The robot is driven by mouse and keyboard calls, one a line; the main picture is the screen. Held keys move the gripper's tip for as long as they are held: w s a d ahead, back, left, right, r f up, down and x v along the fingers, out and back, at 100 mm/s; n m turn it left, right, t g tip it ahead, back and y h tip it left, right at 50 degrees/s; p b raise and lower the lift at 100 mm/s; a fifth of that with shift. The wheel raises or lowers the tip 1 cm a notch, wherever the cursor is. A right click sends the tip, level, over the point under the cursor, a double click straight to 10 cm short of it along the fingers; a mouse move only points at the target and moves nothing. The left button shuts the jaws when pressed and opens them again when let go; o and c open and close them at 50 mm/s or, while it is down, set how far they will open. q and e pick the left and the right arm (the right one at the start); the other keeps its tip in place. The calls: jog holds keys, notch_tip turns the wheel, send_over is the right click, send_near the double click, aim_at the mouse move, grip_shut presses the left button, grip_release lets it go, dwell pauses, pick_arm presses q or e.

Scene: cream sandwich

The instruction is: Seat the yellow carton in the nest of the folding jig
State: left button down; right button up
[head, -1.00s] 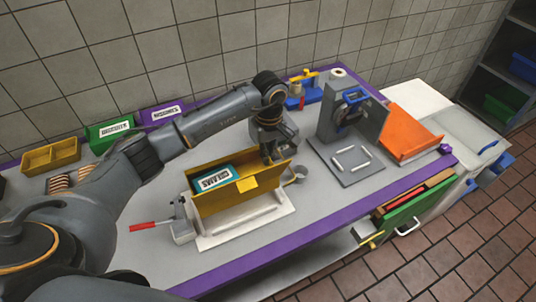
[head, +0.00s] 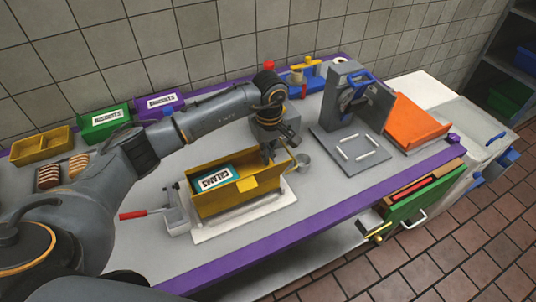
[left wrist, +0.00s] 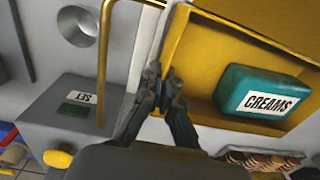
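The open yellow carton (head: 215,207) is down inside the folding jig, whose white base (head: 225,231) shows along the front. A teal CREAMS box (head: 213,179) lies in the carton; it also shows in the left wrist view (left wrist: 262,97). My left gripper (head: 268,158) is at the carton's right end. In the left wrist view its fingers (left wrist: 166,82) are closed together on the edge of the carton's yellow wall (left wrist: 176,45). The nest's floor is hidden, so I cannot tell whether the carton rests fully on it. My right gripper is not in view.
A grey press (head: 342,92) stands right, beside an orange tray (head: 412,125). Green (head: 104,124) and yellow (head: 42,147) bins stand at the back left.

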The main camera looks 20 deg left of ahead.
pick_arm(q)
jog(key=shift+b, duration=0.9)
dwell(1.9)
jog(key=shift+f+b, duration=1.65)
jog(key=shift+b, duration=0.05)
jog(key=c, duration=1.4)
grip_release()
jog(key=shift+c, duration=0.2)
jog(key=shift+r, duration=0.25)
notch_tip(320, 180, up, 12)
jog(key=shift+f, duration=0.25)
jog(key=shift+w+d, duration=0.1)
